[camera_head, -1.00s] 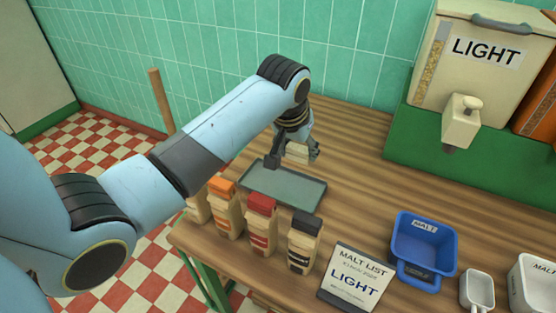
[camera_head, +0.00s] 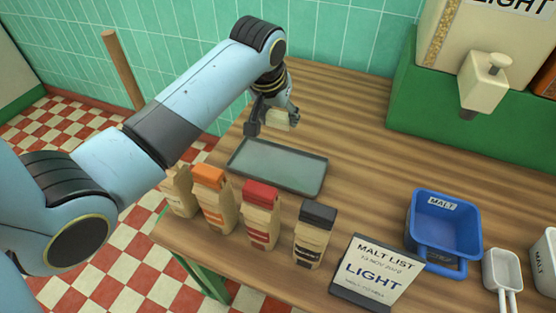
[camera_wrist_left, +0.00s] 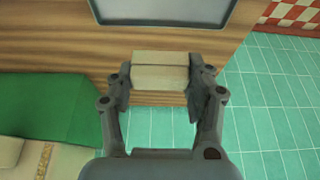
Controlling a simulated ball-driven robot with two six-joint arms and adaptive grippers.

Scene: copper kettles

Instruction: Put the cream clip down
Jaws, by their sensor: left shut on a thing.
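The cream clip (camera_head: 280,119) is a small pale block. My left gripper (camera_head: 275,121) is shut on it, behind the grey tray (camera_head: 278,168) in the head view. In the left wrist view, the clip (camera_wrist_left: 160,72) lies crosswise between the two fingers of the gripper (camera_wrist_left: 160,80), and the tray (camera_wrist_left: 165,10) shows at the top edge. The clip appears to be held above the table; its exact height is hard to tell. The tray looks empty. My right gripper is not in view.
Several bags with coloured tops, such as the red-topped one (camera_head: 261,214), stand in front of the tray. A sign (camera_head: 375,275), a blue scoop bin (camera_head: 443,228) and a white scoop (camera_head: 502,270) are at right. A dispenser (camera_head: 482,82) stands behind. Bare wood (camera_head: 365,165) lies right of the tray.

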